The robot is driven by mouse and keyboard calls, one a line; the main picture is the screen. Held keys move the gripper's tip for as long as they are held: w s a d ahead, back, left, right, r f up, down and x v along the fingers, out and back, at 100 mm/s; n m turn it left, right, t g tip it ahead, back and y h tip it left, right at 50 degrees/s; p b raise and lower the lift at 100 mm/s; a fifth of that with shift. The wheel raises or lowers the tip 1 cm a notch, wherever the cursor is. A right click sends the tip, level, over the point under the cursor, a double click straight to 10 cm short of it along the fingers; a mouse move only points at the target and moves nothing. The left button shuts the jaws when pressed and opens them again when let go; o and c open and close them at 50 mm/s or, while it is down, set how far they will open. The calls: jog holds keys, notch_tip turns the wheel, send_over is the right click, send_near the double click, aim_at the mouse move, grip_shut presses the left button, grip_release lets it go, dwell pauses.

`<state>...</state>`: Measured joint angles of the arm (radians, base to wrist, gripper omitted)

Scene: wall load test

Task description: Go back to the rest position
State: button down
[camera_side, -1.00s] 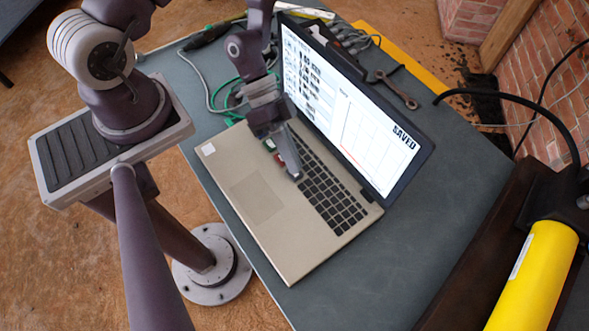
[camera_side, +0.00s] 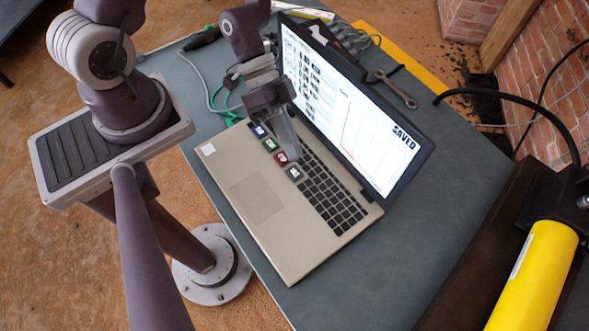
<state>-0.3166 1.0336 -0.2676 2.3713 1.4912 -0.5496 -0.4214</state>
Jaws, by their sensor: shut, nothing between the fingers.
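My gripper (camera_side: 288,150) is shut and empty. It hangs over the laptop's keyboard, close in front of the screen; whether its tips touch the keys I cannot tell. The open laptop (camera_side: 258,198) lies on the grey table, and its screen (camera_side: 372,138) shows a graph and the word "SAVED".
The grey table (camera_side: 425,215) is clear right of the laptop. A wrench (camera_side: 397,90) lies behind the screen. Green and grey cables (camera_side: 212,95) lie at the back left. A yellow cylinder (camera_side: 532,278) stands at the right. A brick wall (camera_side: 545,95) rises behind.

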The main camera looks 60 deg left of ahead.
dwell(0.4)
jog(key=w+a+r+n+t+y, duration=0.2)
jog(key=w+a+y, duration=0.15)
jog(key=a, duration=0.25)
jog(key=w+a+r+n+t+y, duration=0.1)
jog(key=w+a+r+n+y, duration=0.15)
jog(key=a+y, duration=0.2)
jog(key=a+r+n+t+y, duration=0.1)
jog(key=a+r+n+y, duration=0.3)
jog(key=r, duration=0.5)
jog(key=s+d+r+n+t+h, duration=0.1)
jog(key=s+d+r, duration=0.3)
jog(key=s+r, duration=0.8)
notch_tip(320, 180, up, 2)
jog(key=shift+s+r+t+h, duration=0.25)
jog(key=shift+t+h, duration=0.25)
jog(key=shift+h, duration=0.4)
